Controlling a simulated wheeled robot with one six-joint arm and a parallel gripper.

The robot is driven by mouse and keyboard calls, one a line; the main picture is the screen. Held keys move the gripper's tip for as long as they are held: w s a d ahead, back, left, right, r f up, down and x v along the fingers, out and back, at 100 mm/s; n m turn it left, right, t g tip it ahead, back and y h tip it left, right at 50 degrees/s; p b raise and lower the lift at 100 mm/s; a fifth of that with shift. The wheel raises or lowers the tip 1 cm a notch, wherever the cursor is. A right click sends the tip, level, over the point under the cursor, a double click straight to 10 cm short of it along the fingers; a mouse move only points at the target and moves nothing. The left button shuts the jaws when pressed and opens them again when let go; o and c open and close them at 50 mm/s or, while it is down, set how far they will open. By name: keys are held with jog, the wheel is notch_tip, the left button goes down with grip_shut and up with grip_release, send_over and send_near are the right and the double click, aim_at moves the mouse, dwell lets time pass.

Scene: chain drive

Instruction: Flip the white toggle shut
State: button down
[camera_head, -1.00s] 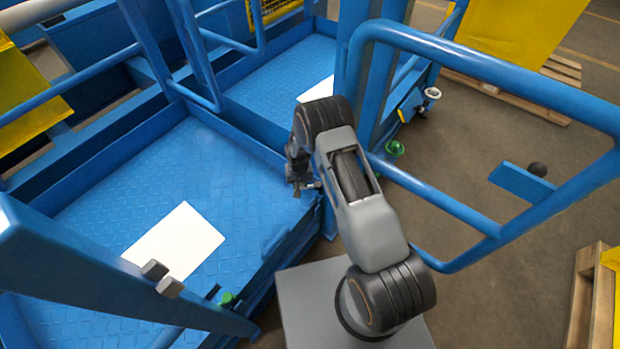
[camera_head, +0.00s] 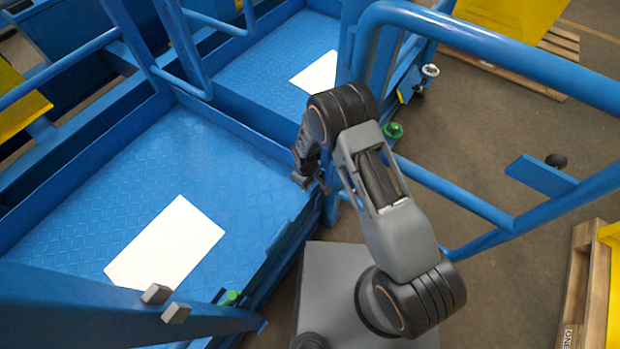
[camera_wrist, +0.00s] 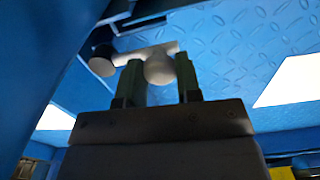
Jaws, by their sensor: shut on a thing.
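In the wrist view the white toggle (camera_wrist: 159,69) has a rounded knob that sits between the two green-grey fingers of my gripper (camera_wrist: 160,80). The fingers are shut on it. A pale bar runs from the knob to the left, toward a dark round end (camera_wrist: 103,60). In the head view my gripper (camera_head: 312,180) is at the edge of the blue platform, beside a blue post. The toggle is hidden there behind my gripper and arm.
The blue platform (camera_head: 120,190) has a diamond-plate floor with white sheets (camera_head: 168,245) on it. Blue rails (camera_head: 480,50) stand close on the right. A green knob (camera_head: 393,130) and a dark ball on a blue plate (camera_head: 540,177) are right of my arm. Open floor lies at right.

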jog(key=shift+d, duration=0.1)
dwell(0.5)
jog(key=c, duration=0.8)
grip_release()
notch_tip(320, 180, up, 14)
jog(key=p, duration=0.3)
jog(key=shift+f, duration=0.1)
